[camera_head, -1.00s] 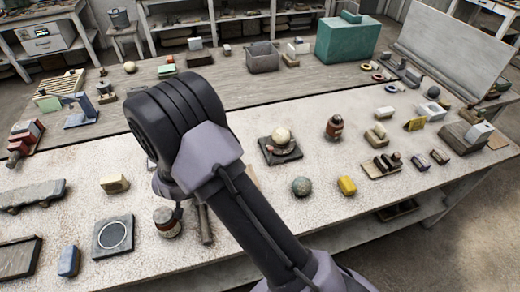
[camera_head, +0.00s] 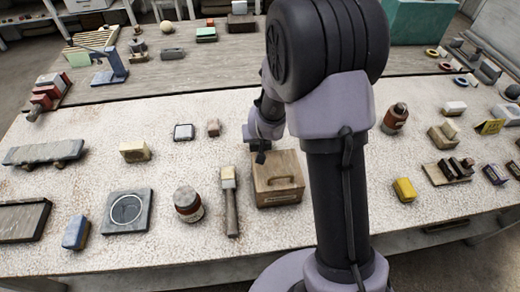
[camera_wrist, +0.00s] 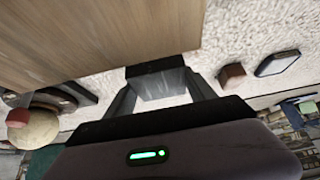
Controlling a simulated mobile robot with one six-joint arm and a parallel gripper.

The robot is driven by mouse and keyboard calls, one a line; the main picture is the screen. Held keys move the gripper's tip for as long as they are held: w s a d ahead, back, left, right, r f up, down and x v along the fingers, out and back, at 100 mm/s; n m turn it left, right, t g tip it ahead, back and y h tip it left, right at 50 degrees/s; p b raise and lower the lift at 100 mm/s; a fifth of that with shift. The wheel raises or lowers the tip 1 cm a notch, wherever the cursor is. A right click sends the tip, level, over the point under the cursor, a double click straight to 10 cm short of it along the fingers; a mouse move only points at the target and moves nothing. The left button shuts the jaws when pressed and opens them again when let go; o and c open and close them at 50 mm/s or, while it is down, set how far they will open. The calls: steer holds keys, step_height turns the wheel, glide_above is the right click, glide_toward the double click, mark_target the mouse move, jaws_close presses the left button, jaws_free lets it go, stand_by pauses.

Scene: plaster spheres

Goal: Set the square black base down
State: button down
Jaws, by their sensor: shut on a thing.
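My gripper (camera_head: 260,146) is just behind the left back corner of a wooden box with a handle. In the wrist view my gripper (camera_wrist: 160,88) is shut on a small dark piece with a grey face (camera_wrist: 160,84), seen nearly edge-on. I take it as the square black base; its full outline is hidden. In the head view only a dark bit shows at the jaws. I cannot tell whether it touches the table.
The wooden box (camera_head: 278,180) stands close by and fills the wrist view's upper left. A brown block (camera_head: 213,128) and a white-topped square (camera_head: 183,132) lie left of my gripper. A mallet (camera_head: 230,202) and a jar (camera_head: 188,204) lie in front. A pale sphere (camera_wrist: 33,128) shows at left.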

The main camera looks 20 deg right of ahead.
mark_target(259, 144)
step_height(259, 144, down, 4)
steer(key=shift+r+b, duration=0.25)
steer(key=shift+b, duration=1)
steer(key=shift+r, duration=0.25)
steer(key=shift+f, duration=0.2)
steer(key=shift+c, duration=1.6)
jaws_free()
